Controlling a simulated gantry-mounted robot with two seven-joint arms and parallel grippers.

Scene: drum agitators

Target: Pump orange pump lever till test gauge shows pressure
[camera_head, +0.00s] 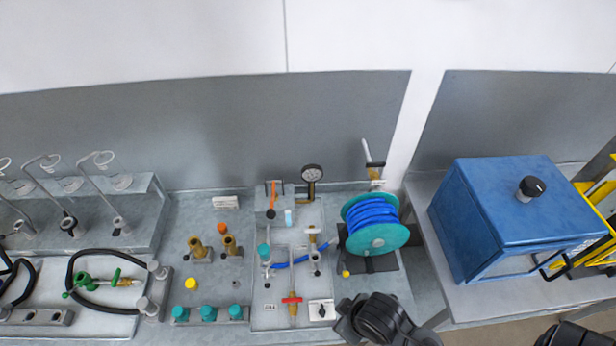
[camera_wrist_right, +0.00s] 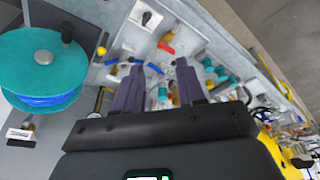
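The orange pump lever (camera_head: 272,190) stands upright on a small grey pump block behind the fittings board in the head view. A black knob shows at its foot. The test gauge (camera_head: 311,173), round with a white face and dark rim, stands on a brass stem just right of it; its needle is too small to read. My right gripper (camera_wrist_right: 157,75) shows two dark fingers spread apart with nothing between them in the wrist view. In the head view, my dark right wrist is at the bottom, in front of the hose reel and well away from the lever. My left gripper is not seen.
A teal reel with blue hose (camera_head: 372,222) stands right of the board. A red-handled valve (camera_head: 291,299) and a teal-topped fitting (camera_head: 264,252) are in front of the lever. A blue box (camera_head: 500,215) occupies the right table.

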